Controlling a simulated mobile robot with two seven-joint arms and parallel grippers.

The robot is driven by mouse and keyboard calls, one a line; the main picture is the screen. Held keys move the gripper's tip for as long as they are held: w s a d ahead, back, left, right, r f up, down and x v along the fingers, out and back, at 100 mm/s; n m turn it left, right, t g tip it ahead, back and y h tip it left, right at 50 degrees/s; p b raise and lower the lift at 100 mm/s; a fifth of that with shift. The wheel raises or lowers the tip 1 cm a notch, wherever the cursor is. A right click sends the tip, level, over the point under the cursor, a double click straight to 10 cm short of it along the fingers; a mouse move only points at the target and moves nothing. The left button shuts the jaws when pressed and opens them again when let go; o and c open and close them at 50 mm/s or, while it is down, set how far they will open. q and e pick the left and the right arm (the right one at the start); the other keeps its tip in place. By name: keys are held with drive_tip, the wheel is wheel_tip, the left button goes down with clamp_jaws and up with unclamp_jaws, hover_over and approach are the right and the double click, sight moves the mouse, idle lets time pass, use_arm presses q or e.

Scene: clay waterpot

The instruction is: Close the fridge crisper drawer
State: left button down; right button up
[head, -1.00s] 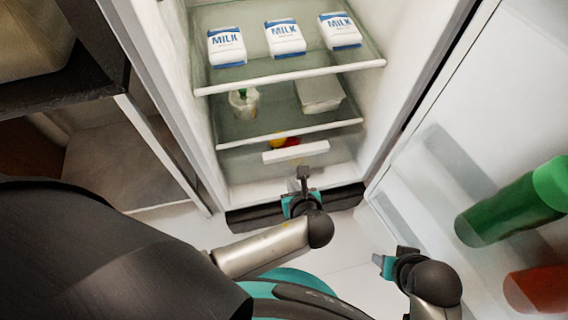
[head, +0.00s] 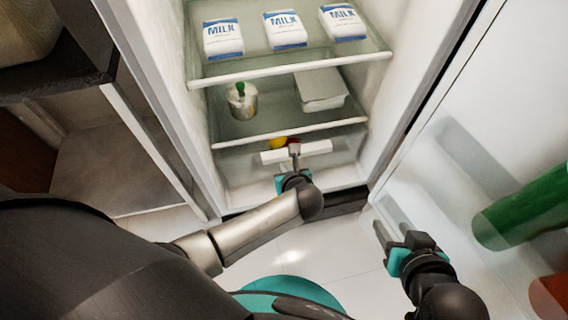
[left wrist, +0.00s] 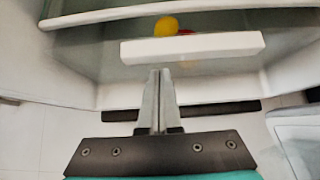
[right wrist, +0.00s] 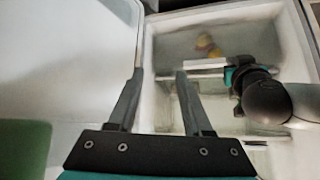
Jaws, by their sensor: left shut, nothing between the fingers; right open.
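The fridge crisper drawer is a see-through bin under the lowest shelf, with a white front bar (head: 318,148). The bar also shows in the left wrist view (left wrist: 225,45) and the right wrist view (right wrist: 203,64). A yellow and a red item lie behind it. My left gripper (head: 294,150) is shut and empty, its tips overlapping the middle of the bar in the head view. In the left wrist view its fingertips (left wrist: 160,72) end just below the bar; contact cannot be told. My right gripper (head: 392,230) is open and empty by the fridge door.
The open fridge door (head: 450,190) stands at the right, with a green bottle (head: 525,208) and a red one (head: 550,296). Shelves above hold milk packs (head: 284,30), a cup (head: 241,100) and a white box (head: 320,90). A dark cabinet (head: 60,70) is at left.

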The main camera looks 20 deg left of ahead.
use_arm(q)
drive_tip(key=shift+w+a+b, duration=0.35)
drive_tip(key=shift+w+a, duration=0.15)
drive_tip(key=shift+w, duration=0.2)
use_arm(e)
drive_tip(key=shift+w+a+t+y, duration=0.2)
drive_tip(key=shift+w+a+t, duration=0.1)
drive_tip(key=shift+a+t, duration=0.15)
drive_tip(key=shift+w+a+t+y, duration=0.25)
drive_tip(key=shift+a+t, duration=0.1)
drive_tip(key=shift+a, duration=0.15)
